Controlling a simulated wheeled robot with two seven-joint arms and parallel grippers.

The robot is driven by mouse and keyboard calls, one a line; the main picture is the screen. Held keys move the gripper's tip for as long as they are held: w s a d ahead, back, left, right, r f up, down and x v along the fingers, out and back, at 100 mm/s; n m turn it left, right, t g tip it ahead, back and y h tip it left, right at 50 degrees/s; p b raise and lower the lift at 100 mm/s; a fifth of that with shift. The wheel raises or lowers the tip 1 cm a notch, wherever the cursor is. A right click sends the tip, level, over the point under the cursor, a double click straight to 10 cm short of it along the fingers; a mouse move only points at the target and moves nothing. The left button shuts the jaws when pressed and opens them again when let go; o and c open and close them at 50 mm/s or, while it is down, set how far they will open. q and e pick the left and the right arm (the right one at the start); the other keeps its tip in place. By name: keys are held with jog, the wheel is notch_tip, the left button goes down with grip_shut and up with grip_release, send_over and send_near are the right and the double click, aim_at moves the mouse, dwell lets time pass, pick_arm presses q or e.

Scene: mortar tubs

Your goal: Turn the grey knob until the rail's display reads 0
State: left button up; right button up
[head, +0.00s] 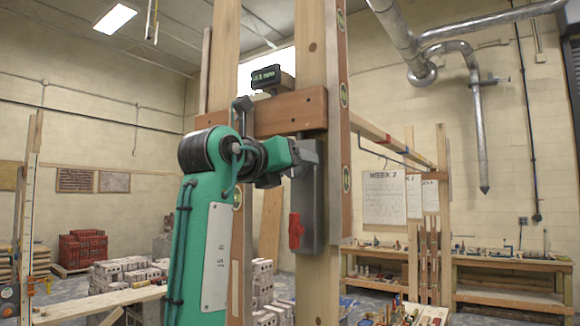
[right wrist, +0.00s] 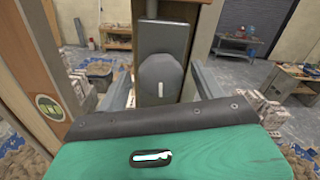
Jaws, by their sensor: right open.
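The grey knob (right wrist: 160,78) shows in the right wrist view with a short white mark standing upright on its face. It sits on a grey housing (right wrist: 163,38), which also shows in the head view (head: 312,205). My right gripper (head: 303,158) is open at the housing's upper part. In the right wrist view its two fingers stand either side of the knob, with gaps visible. In the head view the gripper hides the knob. The small dark display (head: 266,76) stands above the wooden rail (head: 292,110); its green characters are too small to read. My left gripper is out of view.
Workbenches (head: 510,265) stand at the back right, brick stacks (head: 125,270) at the left. A green level vial (right wrist: 48,106) marks the post left of the gripper.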

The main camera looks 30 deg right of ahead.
jog(key=shift+a, duration=0.1)
jog(key=b+v, duration=0.5)
jog(key=v, duration=0.8)
jog(key=shift+s+a, duration=0.2)
jog(key=shift+a, duration=0.15)
jog(key=shift+f, duration=0.1)
